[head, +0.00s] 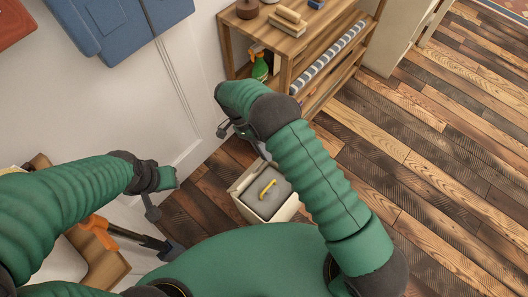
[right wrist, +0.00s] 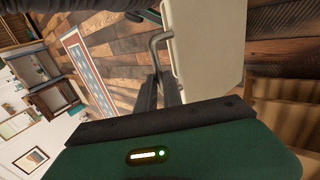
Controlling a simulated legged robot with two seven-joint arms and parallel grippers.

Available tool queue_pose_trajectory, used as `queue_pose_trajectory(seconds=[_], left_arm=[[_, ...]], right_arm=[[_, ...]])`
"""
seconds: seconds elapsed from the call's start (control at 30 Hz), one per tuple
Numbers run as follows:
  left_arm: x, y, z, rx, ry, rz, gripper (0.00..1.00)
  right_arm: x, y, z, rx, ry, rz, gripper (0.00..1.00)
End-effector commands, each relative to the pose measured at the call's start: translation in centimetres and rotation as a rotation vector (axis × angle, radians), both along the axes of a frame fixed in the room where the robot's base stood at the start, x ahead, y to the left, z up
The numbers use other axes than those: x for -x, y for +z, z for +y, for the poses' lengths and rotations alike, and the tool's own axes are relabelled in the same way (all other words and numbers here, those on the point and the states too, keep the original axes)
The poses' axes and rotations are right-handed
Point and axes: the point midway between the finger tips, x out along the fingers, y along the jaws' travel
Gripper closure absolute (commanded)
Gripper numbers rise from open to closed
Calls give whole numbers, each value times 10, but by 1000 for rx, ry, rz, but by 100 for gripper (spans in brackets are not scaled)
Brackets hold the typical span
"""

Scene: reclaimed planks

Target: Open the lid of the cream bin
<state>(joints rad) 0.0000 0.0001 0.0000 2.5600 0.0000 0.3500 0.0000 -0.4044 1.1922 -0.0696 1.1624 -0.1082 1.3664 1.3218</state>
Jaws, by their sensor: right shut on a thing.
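The cream bin (head: 279,214) stands on the plank floor in the middle of the head view. Its top shows open, with a grey surface inside and a small curved yellow thing (head: 267,188) on it. In the right wrist view a cream panel, the lid (right wrist: 208,45), stands beside a bent grey handle (right wrist: 155,42). My right gripper (right wrist: 158,88) is shut on this handle. In the head view the right gripper (head: 226,130) is beyond the bin, partly hidden by its own arm. My left gripper (head: 151,208) is at the left, apart from the bin; its jaw gap is unclear.
A wooden shelf unit (head: 306,48) with a green bottle (head: 260,68) stands behind the bin. An orange-and-dark tool (head: 100,231) is near a wooden surface (head: 104,266) at lower left. Blue cases (head: 120,30) are at the upper left. The plank floor (head: 430,160) to the right is clear.

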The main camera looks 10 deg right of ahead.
Motion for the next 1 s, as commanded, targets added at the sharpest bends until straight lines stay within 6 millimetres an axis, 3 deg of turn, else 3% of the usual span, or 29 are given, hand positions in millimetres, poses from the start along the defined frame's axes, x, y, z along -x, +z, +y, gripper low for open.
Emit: queue_pose_trajectory(seconds=[0.43, 0.47, 0.63, 1.0], left_arm=[[0, 0, 0, 0, 0, 0, 64], [0, 0, 0, 0, 0, 0, 64], [0, 0, 0, 0, 0, 0, 64], [0, 1, 0, 0, 0, 0, 64]], right_arm=[[0, -2, 2, -5, 1, -2, 100], [0, -2, 2, -5, 1, -2, 88], [0, -1, 2, -5, 1, -2, 67], [1, 0, 1, -4, 0, -3, 67]])
